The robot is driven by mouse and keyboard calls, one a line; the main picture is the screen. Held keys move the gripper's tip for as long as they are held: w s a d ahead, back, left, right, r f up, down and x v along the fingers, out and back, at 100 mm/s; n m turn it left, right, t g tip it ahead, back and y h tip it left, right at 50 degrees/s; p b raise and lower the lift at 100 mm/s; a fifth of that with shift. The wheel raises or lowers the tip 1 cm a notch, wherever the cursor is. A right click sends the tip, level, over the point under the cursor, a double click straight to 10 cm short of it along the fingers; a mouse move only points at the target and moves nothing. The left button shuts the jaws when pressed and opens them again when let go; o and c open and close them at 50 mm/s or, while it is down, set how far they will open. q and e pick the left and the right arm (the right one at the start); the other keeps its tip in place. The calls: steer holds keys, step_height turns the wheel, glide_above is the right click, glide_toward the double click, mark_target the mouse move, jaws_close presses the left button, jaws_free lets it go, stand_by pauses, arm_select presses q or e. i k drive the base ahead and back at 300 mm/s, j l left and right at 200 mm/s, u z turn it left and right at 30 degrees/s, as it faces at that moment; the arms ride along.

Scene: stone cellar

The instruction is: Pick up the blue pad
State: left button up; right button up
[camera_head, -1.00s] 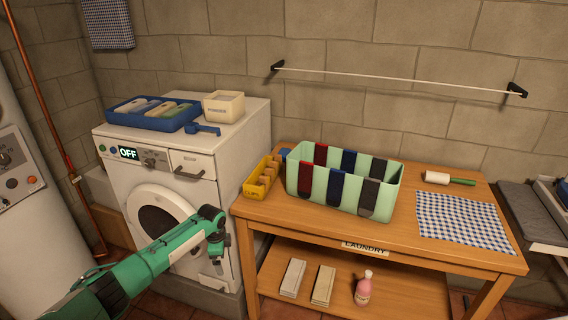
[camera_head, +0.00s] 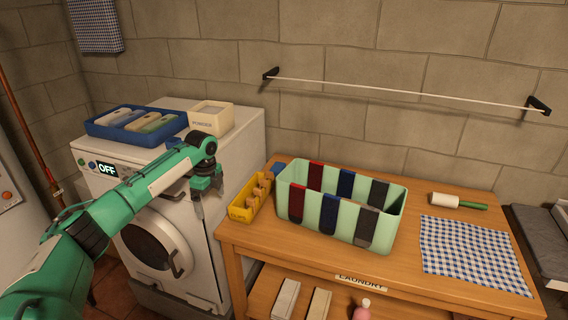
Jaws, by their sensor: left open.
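A blue tray (camera_head: 93,128) on the washing machine holds several pads in pale, bluish and green tones. A bluish pad (camera_head: 143,121) lies among them; its exact colour is hard to tell. Blue strips also hang on the mint-green bin (camera_head: 311,226), one on its front and one at its back. My left gripper (camera_head: 208,198) is open and empty, fingers pointing down, in front of the washing machine's right side. It is to the right of the tray and lower in the picture. My left forearm hides part of the machine's front. My right gripper is not in view.
A cream box (camera_head: 211,118) stands right of the tray. A yellow box with brown pieces (camera_head: 240,213) sits at the table's left edge. A checked cloth (camera_head: 470,258) and a green-handled roller (camera_head: 458,202) lie on the wooden table (camera_head: 408,245). A line spans the wall above.

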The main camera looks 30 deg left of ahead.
mark_target(278, 167)
steer(key=i, duration=1.5)
